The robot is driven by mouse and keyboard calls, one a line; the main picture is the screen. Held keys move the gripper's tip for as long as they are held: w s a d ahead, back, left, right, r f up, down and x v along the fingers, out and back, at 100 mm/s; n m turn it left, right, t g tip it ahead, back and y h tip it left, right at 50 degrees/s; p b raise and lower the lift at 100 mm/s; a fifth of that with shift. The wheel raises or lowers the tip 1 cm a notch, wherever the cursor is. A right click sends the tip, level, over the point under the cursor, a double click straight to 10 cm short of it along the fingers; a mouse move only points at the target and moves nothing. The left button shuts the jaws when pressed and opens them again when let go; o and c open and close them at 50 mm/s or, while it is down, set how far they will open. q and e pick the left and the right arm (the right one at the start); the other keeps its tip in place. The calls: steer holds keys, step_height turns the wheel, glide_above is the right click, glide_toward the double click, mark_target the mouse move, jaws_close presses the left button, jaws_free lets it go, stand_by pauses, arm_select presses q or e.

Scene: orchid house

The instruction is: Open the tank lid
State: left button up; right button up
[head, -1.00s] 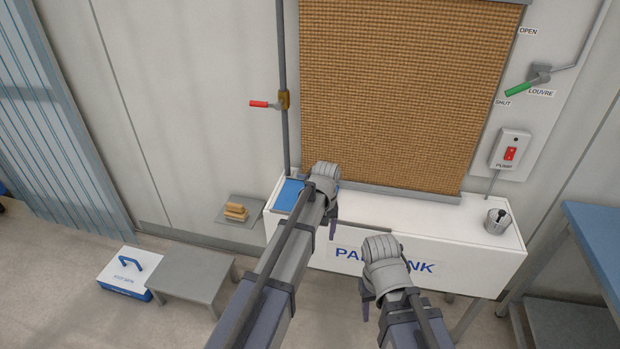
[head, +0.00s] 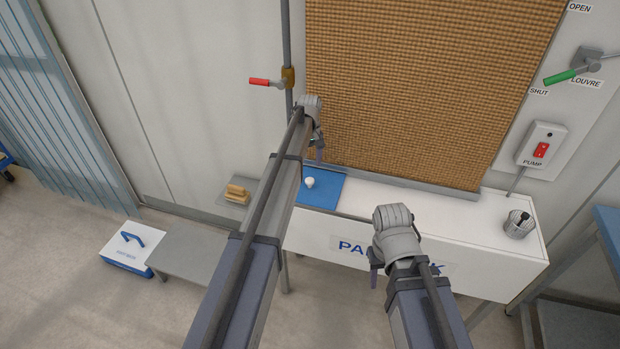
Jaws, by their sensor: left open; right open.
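The pad tank (head: 440,215) is a long white box against the wall under the brown pad. Its blue lid (head: 327,196) lies flat on the left end of the top, with a small white knob (head: 309,182) on it. My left arm covers the lid's left part. My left gripper (head: 319,153) is open and empty, and in the picture it sits just above the knob and lid, apart from the knob. My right gripper (head: 374,277) is open and empty in front of the tank's front face, partly hiding its label.
A red-handled valve (head: 265,82) is on the pipe at left. A metal cup (head: 519,224) stands on the tank's right end, below the pump switch (head: 541,146). A grey low bench (head: 188,252) and a white and blue box (head: 130,247) stand at left. A blue-topped table is at right.

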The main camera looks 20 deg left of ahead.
mark_target(310, 180)
arm_select(q)
step_height(310, 180, down, 7)
steer(key=b, duration=0.6)
steer(key=shift+r, duration=0.1)
jaws_close()
stand_by(1.2)
